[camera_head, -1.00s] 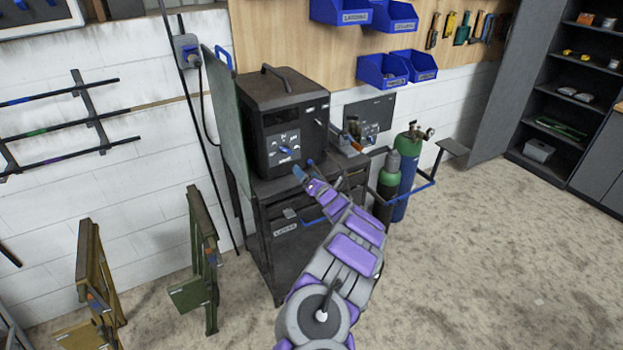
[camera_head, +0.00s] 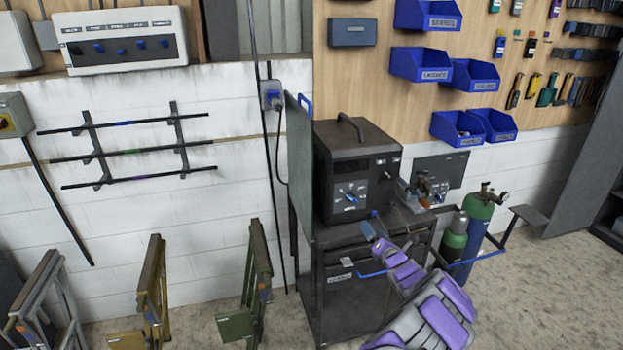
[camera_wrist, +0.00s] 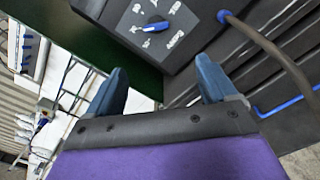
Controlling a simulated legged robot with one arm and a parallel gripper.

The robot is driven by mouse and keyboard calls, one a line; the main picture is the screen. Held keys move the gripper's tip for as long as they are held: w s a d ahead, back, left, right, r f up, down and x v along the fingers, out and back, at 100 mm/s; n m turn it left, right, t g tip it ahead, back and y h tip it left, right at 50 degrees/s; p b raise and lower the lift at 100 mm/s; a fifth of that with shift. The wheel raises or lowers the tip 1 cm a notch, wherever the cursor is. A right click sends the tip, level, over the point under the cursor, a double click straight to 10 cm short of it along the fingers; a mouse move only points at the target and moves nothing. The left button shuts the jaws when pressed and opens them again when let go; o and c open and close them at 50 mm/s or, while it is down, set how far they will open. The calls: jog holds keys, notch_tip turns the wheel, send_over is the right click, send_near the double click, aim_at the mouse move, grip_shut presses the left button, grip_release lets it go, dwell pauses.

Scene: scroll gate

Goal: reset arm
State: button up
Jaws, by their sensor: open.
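My gripper (camera_wrist: 160,88) shows two blue fingertips spread apart in the wrist view, with nothing between them. In the head view my gripper (camera_head: 369,232) is at the end of my purple and grey arm, in front of the dark welding machine (camera_head: 330,170). The machine's front panel with a blue knob (camera_wrist: 155,27) lies just past the fingertips in the wrist view. I cannot tell the exact gap between the fingers and the machine.
The machine stands on a dark cart (camera_head: 335,310) with a blue rail. Gas cylinders (camera_head: 473,235) stand to its right. Folded trestles (camera_head: 257,270) lean at the left wall below a rod rack (camera_head: 125,150). Blue bins (camera_head: 425,65) hang above. Floor shows at the lower right.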

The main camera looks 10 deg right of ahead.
jog(key=w+a+r+m+g, duration=0.3)
jog(key=a+r+m, duration=0.65)
jog(key=a, duration=0.35)
jog(key=s+a+r+m+g+y, duration=0.2)
jog(key=s+a+r+m+g, duration=0.3)
jog(key=s+a, duration=0.7)
jog(key=s+a+f+m+g+h, duration=0.1)
jog(key=s+m+g, duration=0.5)
jog(key=s, duration=1.8)
jog(key=s+a+f+m+g+h+b, duration=0.1)
jog(key=s+m+g, duration=0.4)
jog(key=s, duration=1.9)
jog(key=m, duration=0.3)
jog(key=shift+s+a+f+g+h+b, duration=0.15)
jog(key=shift+s+f+g+h+b, duration=0.15)
jog(key=shift+s+g, duration=0.1)
